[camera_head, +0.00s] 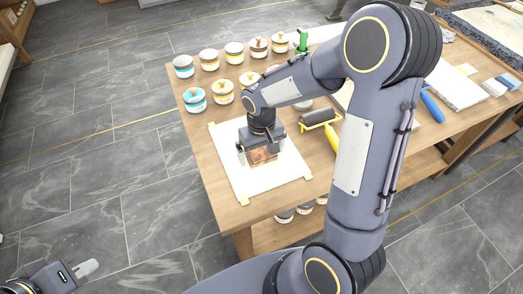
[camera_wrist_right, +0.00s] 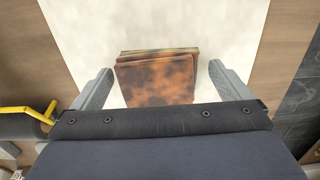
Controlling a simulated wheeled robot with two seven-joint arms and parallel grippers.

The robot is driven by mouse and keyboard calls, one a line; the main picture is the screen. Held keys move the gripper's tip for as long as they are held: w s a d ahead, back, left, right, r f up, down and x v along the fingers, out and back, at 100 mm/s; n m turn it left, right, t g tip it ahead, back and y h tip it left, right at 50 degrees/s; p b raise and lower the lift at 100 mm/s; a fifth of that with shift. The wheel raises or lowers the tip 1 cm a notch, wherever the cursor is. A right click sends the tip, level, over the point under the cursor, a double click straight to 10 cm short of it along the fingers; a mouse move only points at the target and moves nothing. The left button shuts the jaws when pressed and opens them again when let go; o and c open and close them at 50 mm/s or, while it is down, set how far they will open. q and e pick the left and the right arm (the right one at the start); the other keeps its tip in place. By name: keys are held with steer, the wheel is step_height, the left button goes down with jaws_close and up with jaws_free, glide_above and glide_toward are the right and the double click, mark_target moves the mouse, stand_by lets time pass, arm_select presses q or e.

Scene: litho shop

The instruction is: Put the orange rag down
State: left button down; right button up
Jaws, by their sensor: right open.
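The orange rag (camera_wrist_right: 155,80) is a folded, stained orange-brown cloth. In the right wrist view it lies between my right gripper's two fingers (camera_wrist_right: 154,88), with a gap on each side. In the head view the rag (camera_head: 262,155) shows under my right gripper (camera_head: 262,158), over a white sheet (camera_head: 232,178) on the wooden table. It appears to rest on the sheet. My right gripper is open around it. My left gripper (camera_head: 85,268) is at the lower left, over the floor, away from the table; only part of it shows.
Several tins (camera_head: 195,97) stand in rows at the table's back left. A roller with a yellow frame (camera_head: 320,119) lies right of the sheet. A white slab (camera_head: 458,84) and a blue-handled tool (camera_head: 432,105) lie further right. My right arm hides part of the table.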

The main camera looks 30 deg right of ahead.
mark_target(261, 152)
step_height(261, 152, up, 11)
steer(key=p, duration=0.1)
steer(key=s+a+r+t+y, duration=0.1)
steer(key=s+r+t+y, duration=0.1)
steer(key=s, duration=0.7)
steer(key=s+a+r+m+t+y, duration=0.1)
steer(key=s+r+t, duration=0.2)
steer(key=s, duration=0.6)
steer(key=shift+t+y, duration=0.3)
steer(key=shift+y, duration=0.1)
steer(key=shift+r, duration=0.2)
step_height(261, 152, up, 5)
steer(key=p, duration=0.5)
steer(key=shift+f, duration=0.2)
